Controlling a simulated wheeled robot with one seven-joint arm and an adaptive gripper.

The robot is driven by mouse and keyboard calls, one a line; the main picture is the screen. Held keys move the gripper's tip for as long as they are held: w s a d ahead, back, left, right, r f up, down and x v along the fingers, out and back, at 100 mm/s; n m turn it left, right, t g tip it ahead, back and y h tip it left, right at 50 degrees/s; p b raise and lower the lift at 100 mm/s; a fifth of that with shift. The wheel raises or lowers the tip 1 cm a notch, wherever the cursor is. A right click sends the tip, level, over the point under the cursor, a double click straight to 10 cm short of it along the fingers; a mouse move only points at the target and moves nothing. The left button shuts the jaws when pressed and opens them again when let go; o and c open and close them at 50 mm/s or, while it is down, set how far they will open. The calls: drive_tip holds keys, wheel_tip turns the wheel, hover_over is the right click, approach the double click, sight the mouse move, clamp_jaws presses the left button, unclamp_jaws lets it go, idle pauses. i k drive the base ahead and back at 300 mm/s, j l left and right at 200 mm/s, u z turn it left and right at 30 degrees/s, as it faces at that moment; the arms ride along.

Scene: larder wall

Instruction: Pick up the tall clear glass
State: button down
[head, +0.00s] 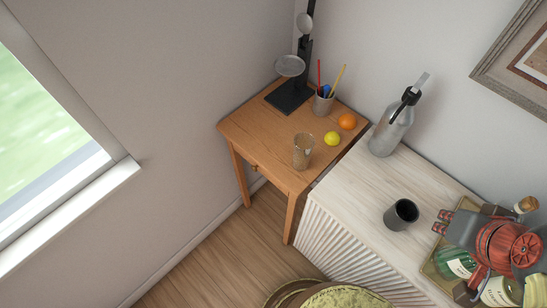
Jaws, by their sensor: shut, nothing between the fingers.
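The tall clear glass (303,151) stands upright on the small wooden table (265,132), near its front edge. It looks empty, with a faint brownish tint from the wood behind it. My gripper (442,221) is at the right of the head view, over the white cabinet beside the table. It is shut and empty, well apart from the glass, with its fingertips pointing left. The dark cup stands between them in the picture.
A lemon (332,138), an orange (347,121), a pencil cup (323,103) and a black stand (290,95) share the table. The white cabinet (350,195) holds a grey bottle (391,128), a dark cup (401,214) and a bottle tray (432,266). The table's left front is clear.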

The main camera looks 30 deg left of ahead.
sight(303, 142)
drive_tip(key=u, duration=1.25)
